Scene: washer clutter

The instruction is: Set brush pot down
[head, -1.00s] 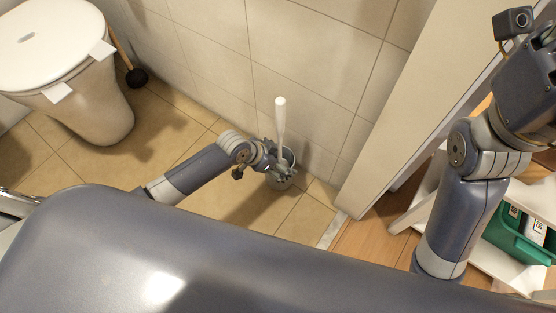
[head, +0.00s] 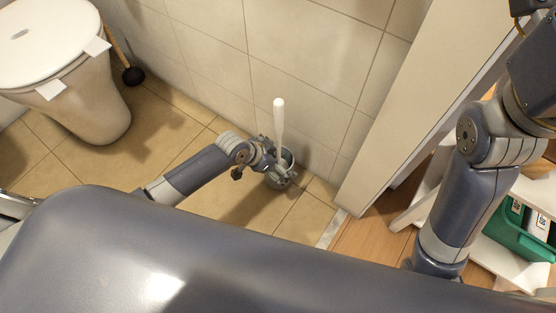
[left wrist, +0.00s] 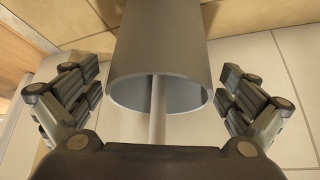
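The grey brush pot (head: 281,182) appears upright on the tan tiled floor by the wall in the head view. The white brush handle (head: 279,120) sticks up out of it. My left gripper (head: 272,168) is at the pot's rim. In the left wrist view, the pot (left wrist: 160,45) lies between the two spread fingers of my left gripper (left wrist: 160,88), with a gap on each side. The brush's pale stem shows inside the pot's mouth; the pot's base is cut off. My right arm shows at the right of the head view, but its gripper is out of frame.
A white toilet (head: 75,85) stands at the left, with a plunger (head: 133,75) behind it. The tiled wall (head: 310,60) is close behind the pot. A door frame (head: 385,120) and a white shelf with a green crate (head: 515,230) are to the right. Floor left of the pot is clear.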

